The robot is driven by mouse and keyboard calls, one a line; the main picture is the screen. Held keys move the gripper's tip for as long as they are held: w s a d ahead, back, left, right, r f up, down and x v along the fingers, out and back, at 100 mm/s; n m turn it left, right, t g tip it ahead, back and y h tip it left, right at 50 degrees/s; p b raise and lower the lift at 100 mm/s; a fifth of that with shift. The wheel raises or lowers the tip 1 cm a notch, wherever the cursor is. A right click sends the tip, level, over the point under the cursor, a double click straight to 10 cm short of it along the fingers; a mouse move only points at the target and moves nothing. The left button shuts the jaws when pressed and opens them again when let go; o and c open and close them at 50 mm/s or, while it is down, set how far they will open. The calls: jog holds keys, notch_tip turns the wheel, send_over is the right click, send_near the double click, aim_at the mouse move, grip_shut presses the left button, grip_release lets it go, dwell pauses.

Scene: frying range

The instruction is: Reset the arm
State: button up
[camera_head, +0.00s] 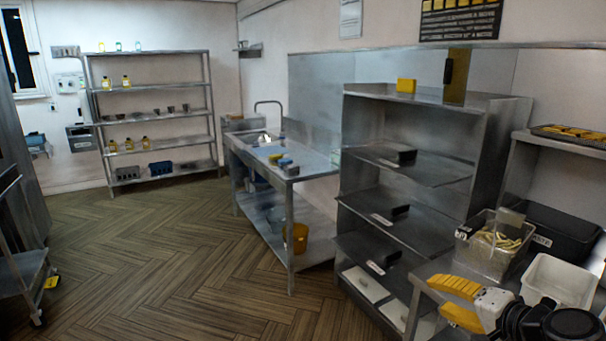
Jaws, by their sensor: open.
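My gripper (440,298) has two yellow fingers on a white body and shows at the lower right. Its fingers are spread apart and point left, with nothing seen between them. The black joint of my arm lies at the bottom right edge. In the picture the gripper lies just below a clear container of pale strips (478,256) and left of an empty white tub (558,281). I cannot tell how high it is above the counter.
A steel shelf unit (425,172) stands left of the gripper. Beyond it is a sink table (312,172) with an orange bucket (297,238) below. A black bin (550,226) stands behind the tub. The wooden floor (170,260) at left centre is clear.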

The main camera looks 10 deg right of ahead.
jog(key=s+a+f+n+g+h, duration=0.1)
jog(key=s+a+n+g+h, duration=0.2)
jog(key=s+a+n, duration=0.8)
jog(key=shift+s+a+f+n+g, duration=0.35)
jog(key=shift+s+a+g, duration=0.7)
jog(key=shift+a, duration=1.55)
jog(key=shift+w, duration=0.3)
